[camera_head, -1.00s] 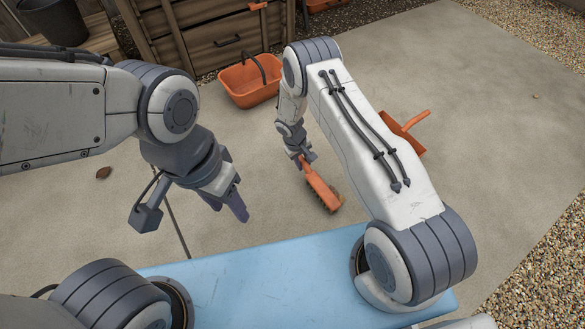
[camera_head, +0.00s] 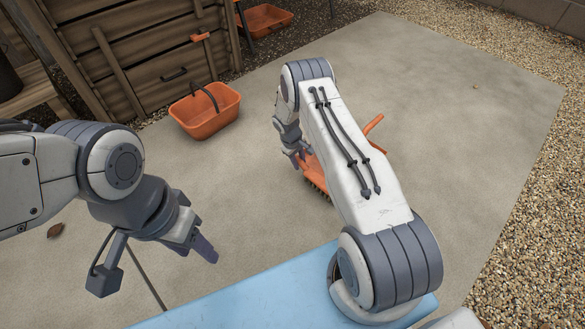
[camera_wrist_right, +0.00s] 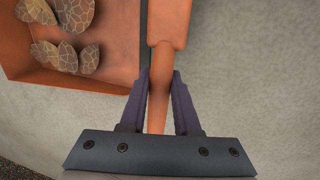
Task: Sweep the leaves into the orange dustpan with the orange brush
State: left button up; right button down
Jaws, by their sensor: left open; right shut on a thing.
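My right gripper (camera_head: 300,160) is shut on the handle of the orange brush (camera_head: 318,174), whose dark bristles face down to the paving. The right wrist view shows the brush handle (camera_wrist_right: 159,75) between the fingers of the right gripper (camera_wrist_right: 160,92). The orange dustpan (camera_head: 374,124) is mostly hidden behind my right arm in the head view. In the right wrist view the dustpan (camera_wrist_right: 50,82) lies beside the brush, with several brown leaves (camera_wrist_right: 70,57) in it. One brown leaf (camera_head: 55,230) lies on the paving at the left. My left gripper (camera_head: 200,243) is open and empty.
An orange basket (camera_head: 205,112) with a dark handle stands before the wooden planter (camera_head: 140,60). Another orange container (camera_head: 265,20) is at the back. Gravel (camera_head: 535,210) borders the paving on the right. The paving (camera_head: 450,120) right of my arm is largely clear.

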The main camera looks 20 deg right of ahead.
jog(key=shift+w+d, duration=0.15)
jog(key=shift+d, duration=0.2)
jog(key=shift+r, duration=0.1)
notch_tip(320, 180, up, 6)
jog(key=s+a+p, duration=0.1)
jog(key=a+p, duration=0.1)
jog(key=p, duration=0.4)
jog(key=shift+a, duration=0.4)
